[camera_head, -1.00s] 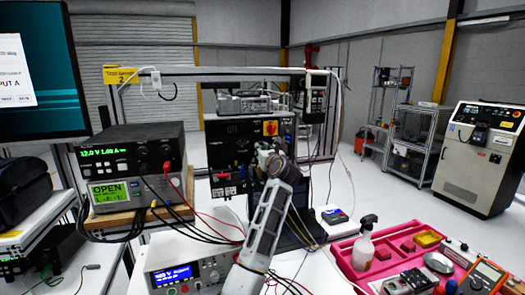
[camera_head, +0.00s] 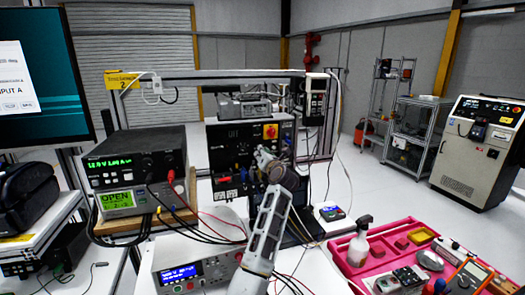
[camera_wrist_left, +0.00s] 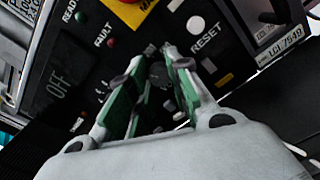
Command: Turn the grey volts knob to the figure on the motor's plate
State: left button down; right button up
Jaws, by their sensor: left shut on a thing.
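My left arm reaches up from the bottom in the head view to the front of a black panel box (camera_head: 225,150). Its gripper (camera_head: 268,160) is at the right part of that panel, where the fingertips are hard to make out. In the left wrist view the green-padded fingers (camera_wrist_left: 158,68) are closed around a dark round knob (camera_wrist_left: 158,75) on the panel. It looks dark rather than clearly grey, and its label and pointer are hidden or unreadable. I cannot make out the motor's plate. My right gripper is not in view.
The panel has a RESET label (camera_wrist_left: 206,36), and an OFF label (camera_wrist_left: 60,70). A bench supply (camera_head: 135,160) with cables stands left. A blue-display unit (camera_head: 190,272) is in front. A pink tray (camera_head: 345,262) with tools lies right. Loose cables hang near my arm.

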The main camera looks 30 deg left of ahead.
pick_arm(q)
jog(key=shift+r+m+p, duration=0.1)
jog(key=shift+m+p, duration=0.25)
jog(key=shift+m, duration=0.05)
dwell(0.4)
jog(key=c, duration=1.3)
grip_release()
jog(key=shift+d, duration=0.1)
jog(key=shift+v, duration=3.75)
